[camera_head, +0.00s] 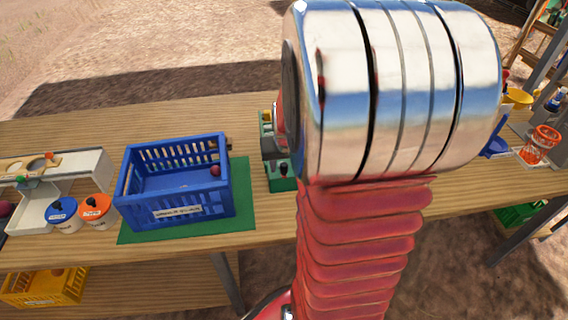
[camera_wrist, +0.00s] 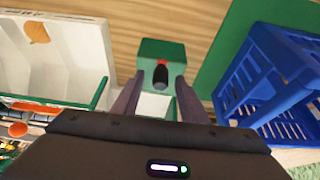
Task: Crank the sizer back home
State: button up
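A green block with a black knob and a red part (camera_wrist: 161,72) shows in the wrist view, probably part of the sizer's crank. In the head view a green device with a black knob (camera_head: 283,170) stands on the table right of the blue crate, partly hidden by my arm. My gripper (camera_wrist: 160,80) is open, its two dark fingers apart on either side of the knob in the picture. I cannot tell if the knob is between the tips or just beyond them. No contact shows. A white box with an onion emblem (camera_wrist: 78,50) lies left of the fingers.
The blue crate (camera_head: 176,208) with a dark red onion (camera_head: 215,170) sits on a green mat (camera_head: 243,190). White and orange tubs (camera_head: 96,212) and a white holed plate unit (camera_head: 80,168) are farther left. A yellow crate (camera_head: 45,287) is below. My arm hides the table's middle.

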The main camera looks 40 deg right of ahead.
aim_at(284, 166)
jog(key=shift+r, duration=0.1)
jog(key=shift+r, duration=3.4)
jog(key=shift+s+a, duration=0.1)
jog(key=shift+s+a+f+g+y, duration=0.2)
jog(key=shift+s+a+f, duration=0.15)
jog(key=shift+s, duration=0.15)
jog(key=shift+s+a+f+g+y, duration=0.1)
jog(key=shift+s+a+f+g, duration=0.1)
jog(key=shift+s+a+f, duration=0.25)
jog(key=s+a+r+n+t, duration=0.1)
jog(key=s+a+r+n, duration=0.1)
jog(key=a, duration=0.6)
jog(key=s+a+r+n+y, duration=0.1)
jog(key=s+a+r+n, duration=0.1)
jog(key=a+r, duration=0.3)
jog(key=s+a+r+n+t+y, duration=0.1)
jog(key=s+a+r+n, duration=0.1)
jog(key=a, duration=1)
jog(key=shift+s+a+r+n+t, duration=0.35)
jog(key=shift+s+r, duration=0.4)
jog(key=shift+s, duration=0.4)
jog(key=shift+c, duration=0.3)
